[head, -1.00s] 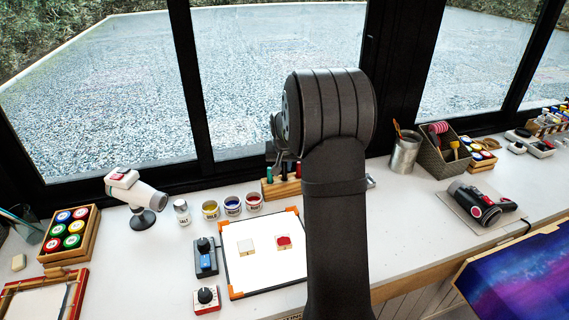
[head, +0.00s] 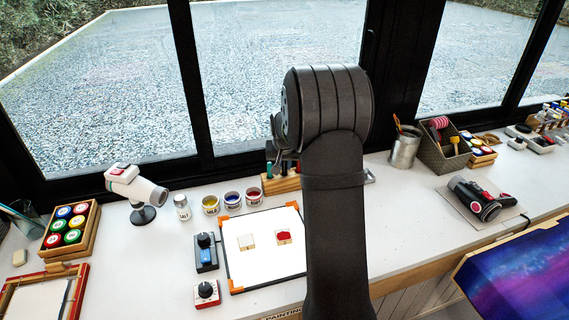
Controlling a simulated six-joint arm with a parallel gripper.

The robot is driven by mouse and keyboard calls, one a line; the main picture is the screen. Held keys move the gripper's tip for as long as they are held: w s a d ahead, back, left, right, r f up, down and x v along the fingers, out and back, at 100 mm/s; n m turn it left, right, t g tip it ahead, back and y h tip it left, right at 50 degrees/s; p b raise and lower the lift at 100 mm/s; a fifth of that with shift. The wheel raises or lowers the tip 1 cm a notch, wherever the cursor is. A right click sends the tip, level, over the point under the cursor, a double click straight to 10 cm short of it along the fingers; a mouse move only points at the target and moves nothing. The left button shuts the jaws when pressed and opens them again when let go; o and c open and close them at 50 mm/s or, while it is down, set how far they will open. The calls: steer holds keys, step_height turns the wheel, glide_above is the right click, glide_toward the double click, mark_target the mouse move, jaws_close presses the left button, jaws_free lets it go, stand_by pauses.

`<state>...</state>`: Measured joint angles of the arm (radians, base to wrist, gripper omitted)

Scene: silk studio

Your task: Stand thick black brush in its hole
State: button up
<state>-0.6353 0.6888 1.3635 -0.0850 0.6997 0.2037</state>
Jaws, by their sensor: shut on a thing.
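My gripper (head: 282,141) shows only in part, at the left side of my thick dark arm, in front of the window. Its fingertips are mostly hidden. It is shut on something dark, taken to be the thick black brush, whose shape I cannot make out. A wooden brush holder (head: 281,186) stands at the back of the white worktop just below the gripper, with a green-handled brush (head: 269,171) upright at its left end. My arm covers the holder's right part, so the hole for the black brush cannot be seen.
Paint pots (head: 232,201) and a salt shaker (head: 182,207) stand close left of the holder. A white board (head: 265,265) with orange corners lies in front. The window frame is close behind.

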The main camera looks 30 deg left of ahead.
steer(key=shift+f, duration=0.2)
steer(key=o, duration=0.9)
steer(key=v, duration=1.7)
steer(key=shift+r, duration=0.2)
steer(key=shift+f, duration=0.1)
steer(key=x, duration=1.7)
steer(key=shift+f, duration=0.1)
